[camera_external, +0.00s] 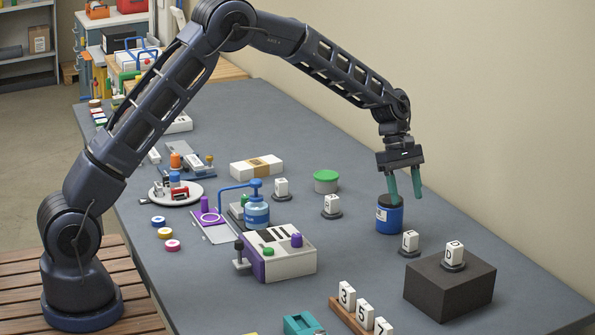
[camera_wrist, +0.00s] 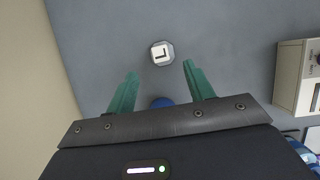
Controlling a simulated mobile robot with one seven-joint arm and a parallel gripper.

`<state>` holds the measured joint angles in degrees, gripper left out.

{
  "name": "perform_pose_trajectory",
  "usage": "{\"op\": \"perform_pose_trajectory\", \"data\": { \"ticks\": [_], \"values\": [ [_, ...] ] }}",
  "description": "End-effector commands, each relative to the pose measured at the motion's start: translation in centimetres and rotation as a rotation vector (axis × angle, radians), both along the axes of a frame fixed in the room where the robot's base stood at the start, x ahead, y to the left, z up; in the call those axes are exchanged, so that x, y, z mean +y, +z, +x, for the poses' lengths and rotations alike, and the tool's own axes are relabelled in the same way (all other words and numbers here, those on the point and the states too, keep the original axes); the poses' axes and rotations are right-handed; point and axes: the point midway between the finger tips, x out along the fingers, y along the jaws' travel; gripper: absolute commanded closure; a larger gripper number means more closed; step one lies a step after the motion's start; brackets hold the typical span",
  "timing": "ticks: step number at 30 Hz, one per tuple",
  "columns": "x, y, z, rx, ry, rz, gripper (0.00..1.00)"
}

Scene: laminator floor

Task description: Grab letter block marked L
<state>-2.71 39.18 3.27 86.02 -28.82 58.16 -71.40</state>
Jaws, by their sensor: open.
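The white letter block marked L (camera_wrist: 161,53) shows in the wrist view just beyond my fingertips, on a small round base. In the external view it appears to be the block (camera_external: 410,240) on a dark disc on the table, right of the blue can (camera_external: 389,217). My gripper (camera_external: 404,193) is open and empty, pointing down over the can, up and left of the block. In the wrist view, a bit of the blue can (camera_wrist: 161,102) shows between the fingers of my gripper (camera_wrist: 160,69). No finger touches the block.
A dark box (camera_external: 450,286) bearing another letter block (camera_external: 454,252) stands close right of the L block. The wall runs along the far side.

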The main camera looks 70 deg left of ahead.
Motion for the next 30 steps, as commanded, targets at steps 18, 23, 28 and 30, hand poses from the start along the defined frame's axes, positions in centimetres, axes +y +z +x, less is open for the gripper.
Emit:
{"op": "perform_pose_trajectory", "data": {
  "ticks": [18,23,28,30],
  "values": [
    [-1.9,-6.3,0.9,0.021,0.031,-0.01,0.47],
    [-2.1,-7.0,0.9,0.019,0.032,-0.009,0.47],
    [-2.2,-8.7,0.6,0.02,0.032,-0.009,0.47],
    [-2.3,-9.7,0.5,0.021,0.032,-0.009,0.47]
  ]
}}
